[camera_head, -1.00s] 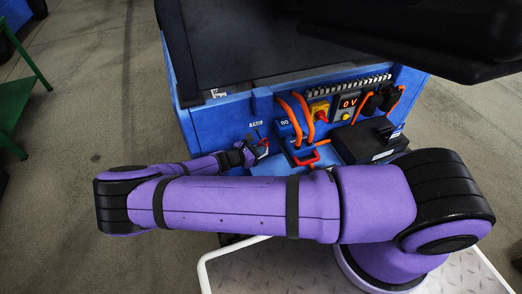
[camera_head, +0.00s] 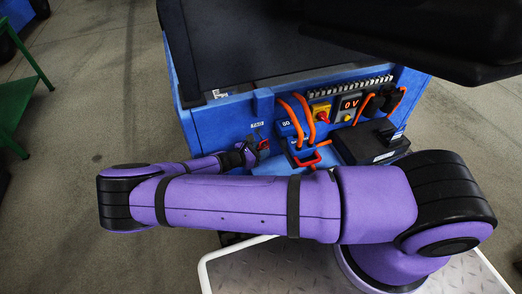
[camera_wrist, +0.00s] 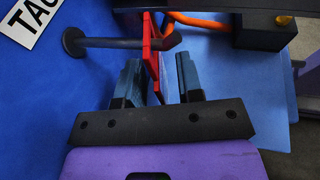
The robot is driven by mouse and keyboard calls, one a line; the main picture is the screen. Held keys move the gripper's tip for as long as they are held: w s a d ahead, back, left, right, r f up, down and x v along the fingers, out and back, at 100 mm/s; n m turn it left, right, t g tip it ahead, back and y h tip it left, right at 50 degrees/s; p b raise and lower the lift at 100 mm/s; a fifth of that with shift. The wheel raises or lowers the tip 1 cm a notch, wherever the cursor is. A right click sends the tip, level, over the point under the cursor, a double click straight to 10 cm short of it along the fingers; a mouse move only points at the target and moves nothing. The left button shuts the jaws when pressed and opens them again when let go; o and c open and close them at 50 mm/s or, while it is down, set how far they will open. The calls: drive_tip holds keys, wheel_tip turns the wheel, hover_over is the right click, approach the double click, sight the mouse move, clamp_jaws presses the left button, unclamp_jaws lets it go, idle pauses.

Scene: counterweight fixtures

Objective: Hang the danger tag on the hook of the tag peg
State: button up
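The danger tag (camera_wrist: 150,48) is a thin red plate, seen nearly edge-on in the wrist view. The tag peg (camera_wrist: 108,42) is a dark rod standing out from the blue panel, with a bent hook end (camera_wrist: 174,41). The rod shows on both sides of the tag, so the tag appears to hang on it, inside the hook end. My gripper (camera_wrist: 160,82) is open. Its two fingers stand on either side of the tag's lower end, with gaps visible. In the head view the tag (camera_head: 263,145) is small beside my gripper (camera_head: 247,152).
A white label (camera_wrist: 31,18) is on the blue panel near the peg. Orange cables (camera_head: 297,118), a red handle (camera_head: 307,159), a 0 V display (camera_head: 349,103) and a black box (camera_head: 370,140) lie to the right. A blue ledge (camera_wrist: 235,95) is below.

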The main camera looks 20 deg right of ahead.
drive_tip(key=v, duration=1)
drive_tip(key=shift+a, duration=0.4)
drive_tip(key=shift+s, duration=0.1)
